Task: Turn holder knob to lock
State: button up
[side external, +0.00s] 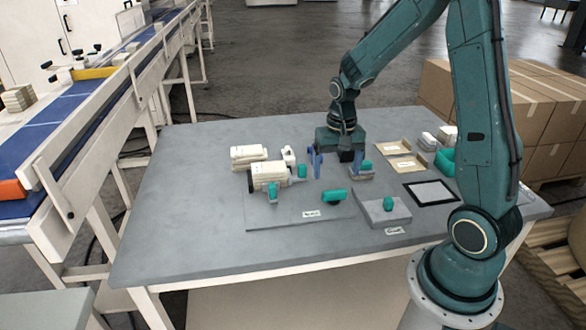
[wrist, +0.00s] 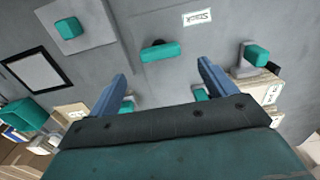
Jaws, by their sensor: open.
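My gripper (side external: 336,163) points down over the table's middle, its two blue fingers apart with nothing seen between them. It also shows open in the wrist view (wrist: 162,84). A teal knob-like handle with a dark base (side external: 334,195) lies on the plate in front of the gripper; the wrist view shows it ahead of the fingertips (wrist: 160,52), apart from them. A cream machine-like unit (side external: 268,175) stands left of the gripper, with a teal knob (side external: 272,194) at its front. Smaller teal pieces (side external: 302,171) and (side external: 366,164) stand beside the fingers. Which knob belongs to the holder is unclear.
A grey block with a teal knob (side external: 388,204) stands at front right. A black-framed white panel (side external: 431,192), a teal bin (side external: 445,162) and card trays (side external: 405,163) lie at right. The table's left (side external: 175,220) is clear. A conveyor (side external: 70,120) runs beyond its left edge.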

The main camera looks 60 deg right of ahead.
aim_at(335, 191)
jog(key=shift+f, duration=3.2)
jog(key=c, duration=1)
